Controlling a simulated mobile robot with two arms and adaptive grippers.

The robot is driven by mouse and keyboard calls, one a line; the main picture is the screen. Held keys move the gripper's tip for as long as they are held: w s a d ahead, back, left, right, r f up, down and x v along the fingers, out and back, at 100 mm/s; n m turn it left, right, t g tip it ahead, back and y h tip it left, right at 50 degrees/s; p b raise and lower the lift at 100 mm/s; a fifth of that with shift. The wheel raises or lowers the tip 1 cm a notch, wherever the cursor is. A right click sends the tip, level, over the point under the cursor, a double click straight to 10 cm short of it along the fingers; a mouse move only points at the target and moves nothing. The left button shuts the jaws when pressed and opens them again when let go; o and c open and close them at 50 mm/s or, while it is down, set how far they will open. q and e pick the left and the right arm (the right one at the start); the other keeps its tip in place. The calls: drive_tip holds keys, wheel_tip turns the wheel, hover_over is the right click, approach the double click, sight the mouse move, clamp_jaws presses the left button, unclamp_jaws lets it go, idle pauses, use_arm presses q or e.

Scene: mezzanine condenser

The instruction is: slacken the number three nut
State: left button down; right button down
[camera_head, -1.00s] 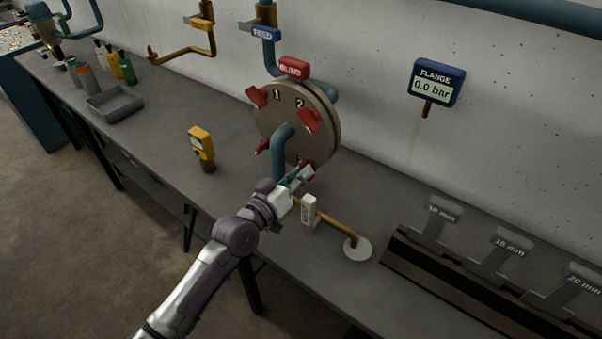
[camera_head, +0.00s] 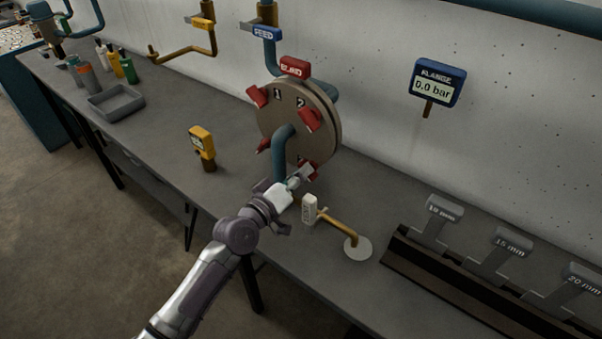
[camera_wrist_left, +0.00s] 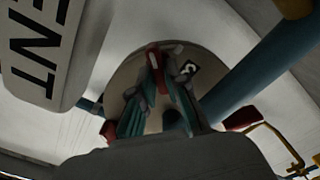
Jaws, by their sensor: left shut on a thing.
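The round flange (camera_head: 325,115) stands upright on the bench pipework, with red nuts around its face and the numbers 1 and 2 readable. The number three nut (camera_head: 311,165) is the red one at its lower right, partly hidden by my gripper. In the left wrist view this red nut (camera_wrist_left: 153,57) sits between my fingers, beside a label reading 3 (camera_wrist_left: 190,68). My left gripper (camera_head: 298,180) is shut on that nut, with the wrist below and in front of the flange. My right gripper is not in view.
A white tag (camera_head: 309,209) hangs on the brass pipe (camera_head: 338,226) close to my wrist. A blue pipe (camera_head: 279,155) runs down the flange's front. The gauge (camera_head: 436,83) reads 0.0 bar. A rack (camera_head: 455,284) of labelled tools is at right.

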use_arm(q)
drive_tip(key=c, duration=1.2)
unclamp_jaws()
drive_tip(key=v, duration=1.2)
